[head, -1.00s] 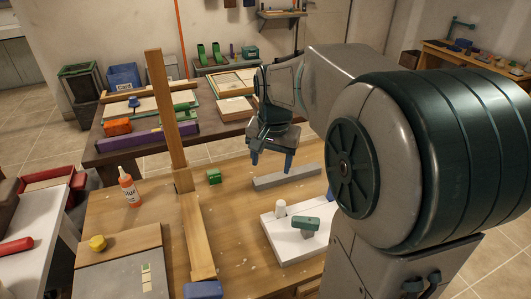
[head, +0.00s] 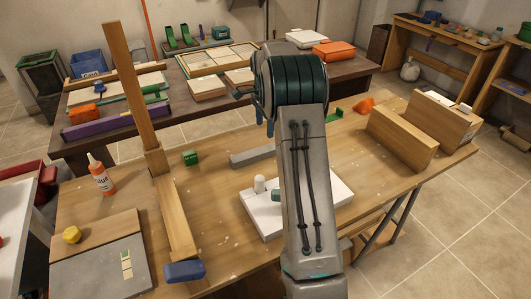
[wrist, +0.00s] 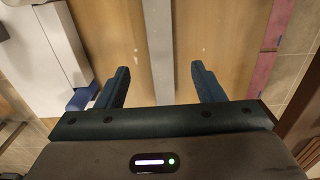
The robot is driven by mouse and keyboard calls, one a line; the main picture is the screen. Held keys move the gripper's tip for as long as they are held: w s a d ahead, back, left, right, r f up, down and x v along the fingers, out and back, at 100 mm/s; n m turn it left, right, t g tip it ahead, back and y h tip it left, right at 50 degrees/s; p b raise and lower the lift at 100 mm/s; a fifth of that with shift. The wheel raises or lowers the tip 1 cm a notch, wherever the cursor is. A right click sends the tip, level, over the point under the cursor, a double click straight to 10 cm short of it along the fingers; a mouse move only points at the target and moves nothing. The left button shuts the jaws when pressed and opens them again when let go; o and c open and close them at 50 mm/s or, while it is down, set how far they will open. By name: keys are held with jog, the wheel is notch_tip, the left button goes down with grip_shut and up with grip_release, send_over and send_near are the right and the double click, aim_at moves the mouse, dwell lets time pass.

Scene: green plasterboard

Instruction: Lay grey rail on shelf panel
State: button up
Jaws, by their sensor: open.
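The grey rail (head: 253,156) lies flat on the wooden workbench, its right end hidden behind my arm. In the wrist view the rail (wrist: 158,45) runs lengthwise between my open fingers, with a gap on both sides. My gripper (wrist: 161,75) is open and empty above it. In the head view my arm hides most of the gripper; a blue fingertip shows beside the arm. A thick white panel (head: 262,225), which looks like the shelf panel, lies in front of the rail. A white cylinder (head: 259,184) and a partly hidden green-headed item stand on it.
A tall wooden post (head: 131,90) rises left of the rail, near a green block (head: 191,158) and a glue bottle (head: 101,177). Upright wooden boards (head: 401,138) and an orange piece (head: 364,105) stand at right. Bare bench lies between the arm and the boards.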

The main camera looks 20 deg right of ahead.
aim_at(265, 148)
notch_tip(265, 148, down, 11)
jog(key=shift+d+r, duration=0.15)
jog(key=c, duration=1.2)
